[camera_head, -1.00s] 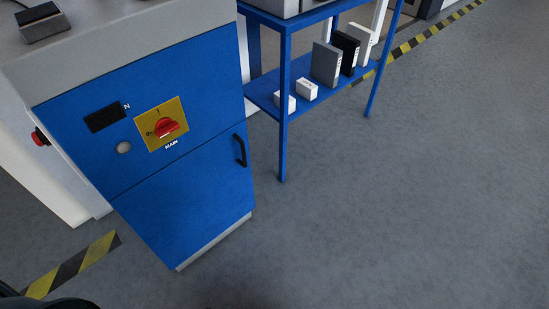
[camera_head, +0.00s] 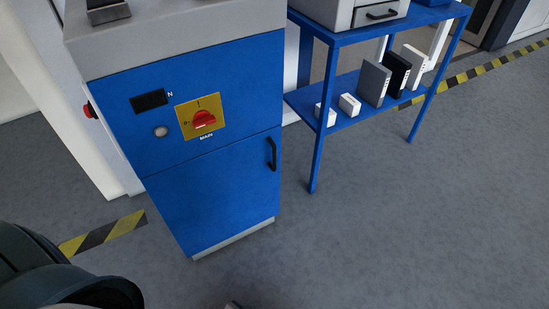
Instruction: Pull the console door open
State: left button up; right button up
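The console (camera_head: 130,92) is a blue cabinet with a light grey top, left of centre in the head view. Its blue door (camera_head: 215,198) fills the lower front and is shut flush. A black bar handle (camera_head: 271,154) stands upright near the door's upper right corner. Nothing touches the handle. A dark rounded part of my own body shows at the lower left corner. Neither gripper can be made out in the view.
A blue shelf table (camera_head: 335,119) with small white boxes and several binders stands right of the console. A red button (camera_head: 88,110) sticks out on the console's left side. Yellow-black tape (camera_head: 105,235) marks the floor. The grey floor in front and to the right is clear.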

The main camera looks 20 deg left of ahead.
pick_arm(q)
jog(key=w+d+r+n+t, duration=0.1)
jog(key=w+d+r+t, duration=0.3)
jog(key=w+r, duration=0.55)
jog(key=w+d+r+n+t, duration=0.1)
jog(key=w+d+r+t, duration=0.35)
jog(key=w, duration=0.85)
jog(key=w+a+r+n+y, duration=0.4)
jog(key=r+y, duration=0.2)
jog(key=r, duration=0.1)
jog(key=w+a+r+n+g+y+b, duration=0.1)
jog(key=w+a+r+n+y, duration=0.3)
jog(key=r+y, duration=0.3)
jog(key=shift+w+a+r+n+y, duration=0.25)
jog(key=shift+a+n+y, duration=0.05)
jog(key=shift+a, duration=0.4)
pick_arm(e)
jog(key=shift+s+d+f+g, duration=0.25)
jog(key=shift+s+d, duration=0.1)
jog(key=shift+d, duration=0.15)
jog(key=shift+s+d+f+g, duration=0.25)
jog(key=shift+s+d, duration=0.05)
jog(key=shift+d, duration=0.2)
pick_arm(q)
jog(key=shift+g, duration=0.25)
pick_arm(e)
jog(key=shift+a, duration=0.15)
